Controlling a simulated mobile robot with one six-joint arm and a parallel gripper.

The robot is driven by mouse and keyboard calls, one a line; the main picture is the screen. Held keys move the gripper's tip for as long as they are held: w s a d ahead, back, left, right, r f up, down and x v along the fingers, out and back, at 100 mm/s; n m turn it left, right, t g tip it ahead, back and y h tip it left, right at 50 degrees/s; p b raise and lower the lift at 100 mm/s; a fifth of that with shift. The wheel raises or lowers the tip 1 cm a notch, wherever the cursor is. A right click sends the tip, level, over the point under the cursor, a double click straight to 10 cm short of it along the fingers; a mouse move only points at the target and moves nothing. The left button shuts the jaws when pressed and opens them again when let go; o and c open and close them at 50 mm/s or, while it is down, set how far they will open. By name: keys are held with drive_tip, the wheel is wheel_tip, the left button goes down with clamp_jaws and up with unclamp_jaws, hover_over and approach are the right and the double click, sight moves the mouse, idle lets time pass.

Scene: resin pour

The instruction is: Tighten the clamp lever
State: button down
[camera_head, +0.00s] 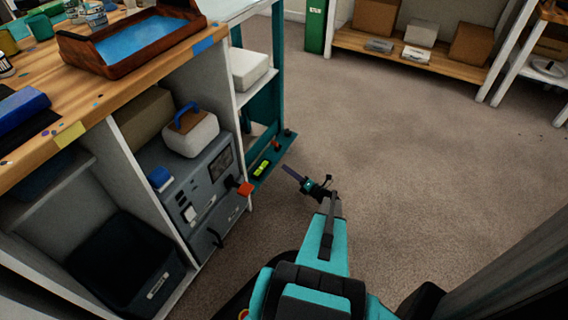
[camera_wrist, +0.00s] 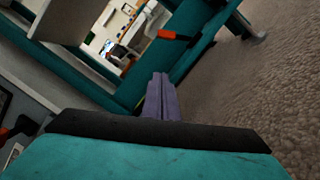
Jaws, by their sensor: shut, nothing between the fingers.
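A red-orange lever with a dark end (camera_wrist: 172,35) sticks out from a teal frame in the wrist view, beyond my fingertips. It looks like the clamp lever; in the head view a small orange-red part (camera_head: 276,145) shows on the teal frame, probably the same one. My gripper (camera_head: 288,170) is shut and empty, its purple fingers pointing at the teal frame from the right. In the wrist view the closed fingers (camera_wrist: 160,82) are apart from the lever, below it and slightly left. The clamp's mechanism is too small to make out.
A wooden bench (camera_head: 90,95) with a blue-filled tray (camera_head: 140,40) stands left. Under it are a grey machine (camera_head: 200,190) with an orange part (camera_head: 245,188) and a black bin (camera_head: 125,262). The carpet (camera_head: 420,160) on the right is clear. A low shelf (camera_head: 400,55) stands at the back.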

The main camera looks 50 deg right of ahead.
sight(273, 162)
drive_tip(key=w+b, duration=0.1)
drive_tip(key=w, duration=0.2)
drive_tip(key=w+b, duration=0.1)
drive_tip(key=w, duration=0.2)
drive_tip(key=w+r+b, duration=0.1)
drive_tip(key=w, duration=0.2)
drive_tip(key=shift+w+a+b, duration=0.1)
drive_tip(key=shift+w+b, duration=0.2)
drive_tip(key=shift+w, duration=0.05)
drive_tip(key=shift+d+r+b, duration=0.45)
drive_tip(key=shift+d+r, duration=0.05)
drive_tip(key=shift+d, duration=0.4)
drive_tip(key=shift+w+d+r+b, duration=0.15)
drive_tip(key=shift+d+r, duration=0.15)
drive_tip(key=shift+d, duration=0.1)
drive_tip(key=shift+w+d+r+b, duration=0.15)
drive_tip(key=shift+d+r, duration=0.1)
drive_tip(key=shift+d, duration=0.15)
drive_tip(key=shift+a, duration=0.2)
drive_tip(key=shift+d, duration=0.15)
drive_tip(key=shift+r+p, duration=0.2)
drive_tip(key=shift+p, duration=0.2)
